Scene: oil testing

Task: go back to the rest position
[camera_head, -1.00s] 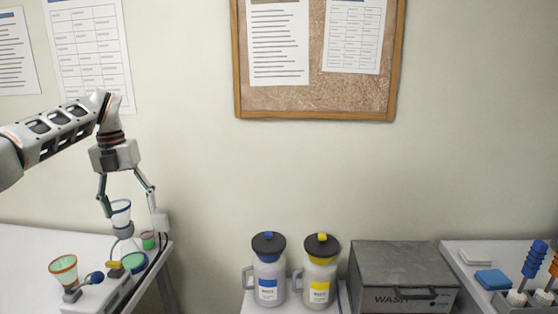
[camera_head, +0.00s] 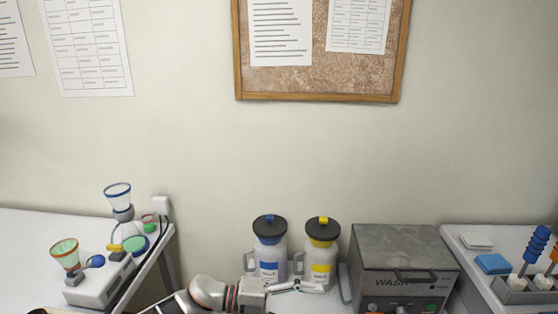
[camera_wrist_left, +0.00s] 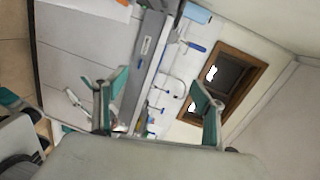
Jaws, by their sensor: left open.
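My left gripper (camera_head: 300,287) is low in the head view, at the bottom middle, in front of the two jugs. Its arm lies along the bottom edge. In the left wrist view my left gripper (camera_wrist_left: 160,88) has its two green-padded fingers apart, with nothing between them. My right gripper is not in view.
A jug with a blue label (camera_head: 269,246) and one with a yellow label (camera_head: 320,250) stand left of a grey wash box (camera_head: 404,262). On the left table, a white device (camera_head: 98,284) carries green and blue funnels. A rack with blue and orange handles (camera_head: 524,291) stands at right.

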